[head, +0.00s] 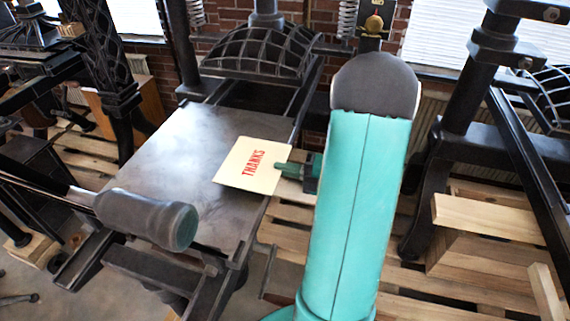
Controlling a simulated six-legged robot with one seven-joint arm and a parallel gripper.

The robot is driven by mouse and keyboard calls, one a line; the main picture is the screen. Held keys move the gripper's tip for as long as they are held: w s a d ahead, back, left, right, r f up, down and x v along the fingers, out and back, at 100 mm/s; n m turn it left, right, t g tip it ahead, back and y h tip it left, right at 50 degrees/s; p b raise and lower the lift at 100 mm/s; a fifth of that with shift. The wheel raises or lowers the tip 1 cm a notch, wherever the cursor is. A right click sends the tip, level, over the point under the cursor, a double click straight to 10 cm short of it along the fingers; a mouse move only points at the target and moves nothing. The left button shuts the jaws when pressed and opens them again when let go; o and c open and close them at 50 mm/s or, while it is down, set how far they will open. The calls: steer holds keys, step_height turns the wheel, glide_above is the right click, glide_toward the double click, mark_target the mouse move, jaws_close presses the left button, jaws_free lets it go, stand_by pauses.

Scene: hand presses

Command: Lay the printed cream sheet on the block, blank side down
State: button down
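The cream sheet (238,172) shows its printed side up, with the red word THANKS on it. It is over the right part of the press's flat grey bed (175,150), and its right corner reaches past the bed's edge. My gripper (282,168), with green fingers, is at the sheet's right edge and appears shut on it. I cannot tell how high the sheet is above the bed. No separate block is clear to see; the sheet and my arm hide part of the view.
A dark press frame with a ribbed arched top (262,55) stands behind the bed. A thick grey handle (148,218) juts over the bed's front left. Wooden pallets (290,235) and a wooden crate (480,260) lie to the right. More presses stand at both sides.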

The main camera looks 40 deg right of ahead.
stand_by(0.4)
steer(key=c, duration=1.4)
jaws_free()
steer(key=shift+c, duration=0.2)
steer(key=shift+s+d, duration=0.1)
steer(key=v, duration=0.5)
steer(key=shift+s+d, duration=0.2)
steer(key=shift+s, duration=0.1)
